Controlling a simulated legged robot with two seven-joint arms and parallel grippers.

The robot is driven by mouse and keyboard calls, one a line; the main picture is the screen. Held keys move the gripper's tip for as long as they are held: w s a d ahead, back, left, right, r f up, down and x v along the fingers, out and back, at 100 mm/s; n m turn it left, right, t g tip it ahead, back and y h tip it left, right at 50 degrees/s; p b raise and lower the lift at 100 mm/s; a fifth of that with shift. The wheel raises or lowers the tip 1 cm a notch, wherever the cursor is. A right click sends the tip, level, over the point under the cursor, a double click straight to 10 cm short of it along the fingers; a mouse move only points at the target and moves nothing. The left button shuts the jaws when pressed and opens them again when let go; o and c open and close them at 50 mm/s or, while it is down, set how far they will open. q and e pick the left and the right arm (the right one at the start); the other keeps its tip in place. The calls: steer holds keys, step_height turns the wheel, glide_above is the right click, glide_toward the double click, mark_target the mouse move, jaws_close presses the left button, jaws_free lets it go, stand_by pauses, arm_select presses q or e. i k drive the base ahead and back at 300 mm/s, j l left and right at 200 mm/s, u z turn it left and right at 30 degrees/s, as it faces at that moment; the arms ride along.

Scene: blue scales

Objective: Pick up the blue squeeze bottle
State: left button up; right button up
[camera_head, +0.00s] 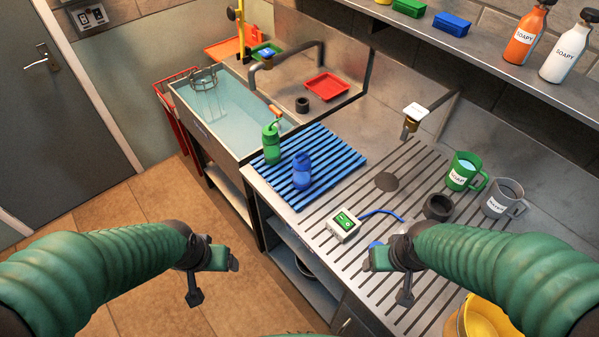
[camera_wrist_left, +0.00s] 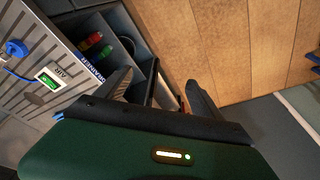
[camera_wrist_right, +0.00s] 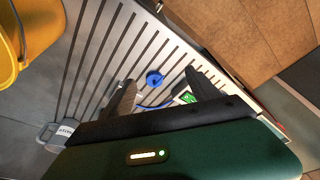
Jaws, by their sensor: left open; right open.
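The blue squeeze bottle (camera_head: 302,171) stands upright on the blue slatted mat (camera_head: 335,154) on the counter, in the head view. A green squeeze bottle (camera_head: 271,144) stands just behind it to the left. My left gripper (camera_head: 215,272) is open and empty, over the floor in front of the counter, apart from the bottle; its fingers show in the left wrist view (camera_wrist_left: 158,88). My right gripper (camera_head: 388,280) is open and empty above the grooved drainer, to the right of and nearer than the bottle; its fingers show in the right wrist view (camera_wrist_right: 160,92). Neither wrist view shows the blue bottle.
A green mug (camera_head: 464,172), a grey mug (camera_head: 502,199) and a dark ring (camera_head: 438,207) stand right. A water-filled sink (camera_head: 225,108) is behind left. A yellow bucket (camera_head: 482,318) is front right.

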mark_target(301, 163)
steer(key=j+z, duration=0.25)
steer(key=j, duration=0.4)
steer(key=j+z, duration=0.3)
steer(key=j, duration=0.4)
steer(key=i+j+z, duration=0.25)
steer(key=i, duration=0.2)
steer(key=i+j+z, duration=0.25)
steer(key=i, duration=0.15)
